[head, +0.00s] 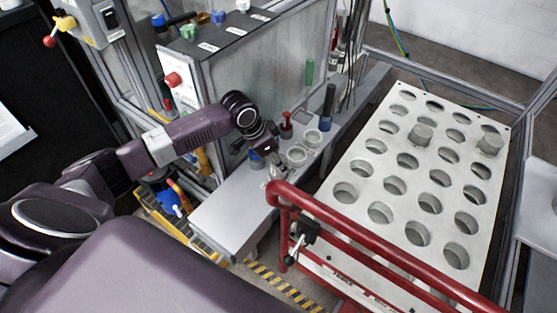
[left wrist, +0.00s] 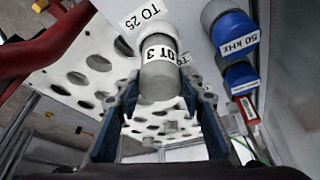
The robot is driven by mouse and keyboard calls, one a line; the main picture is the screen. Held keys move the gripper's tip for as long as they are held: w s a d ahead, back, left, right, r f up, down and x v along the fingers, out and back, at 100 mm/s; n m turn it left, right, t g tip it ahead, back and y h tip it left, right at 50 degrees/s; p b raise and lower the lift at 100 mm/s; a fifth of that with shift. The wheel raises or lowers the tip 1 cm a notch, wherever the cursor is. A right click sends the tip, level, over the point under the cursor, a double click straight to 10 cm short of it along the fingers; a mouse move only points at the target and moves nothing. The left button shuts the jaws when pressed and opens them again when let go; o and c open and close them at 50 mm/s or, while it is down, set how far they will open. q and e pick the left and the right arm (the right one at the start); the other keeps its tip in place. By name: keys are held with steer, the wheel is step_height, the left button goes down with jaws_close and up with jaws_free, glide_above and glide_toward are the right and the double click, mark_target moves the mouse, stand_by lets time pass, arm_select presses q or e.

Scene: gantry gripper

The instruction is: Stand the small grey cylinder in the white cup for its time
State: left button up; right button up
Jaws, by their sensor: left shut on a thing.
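In the head view the cylinder is too small and covered to make out clearly. The left wrist view shows two blue-sided round items with grey ends at the right, the larger one (left wrist: 235,32) labelled "50 kHz". I cannot tell whether these are the cups. My right gripper is not in view.
A red rail (head: 375,245) runs close by my gripper. A white plate with several round holes (head: 345,220) lies right of it, with grey cylinders (head: 420,134) (head: 490,145) in two holes. A red-topped item (head: 286,125) and dark blue cylinder (head: 328,105) stand behind the cups. The bench's left part (head: 235,205) is clear.

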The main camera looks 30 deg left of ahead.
arm_select(q)
steer(key=o, duration=0.8)
steer(key=shift+f, duration=0.1)
steer(key=shift+o, duration=1.4)
steer(key=v, duration=1.2)
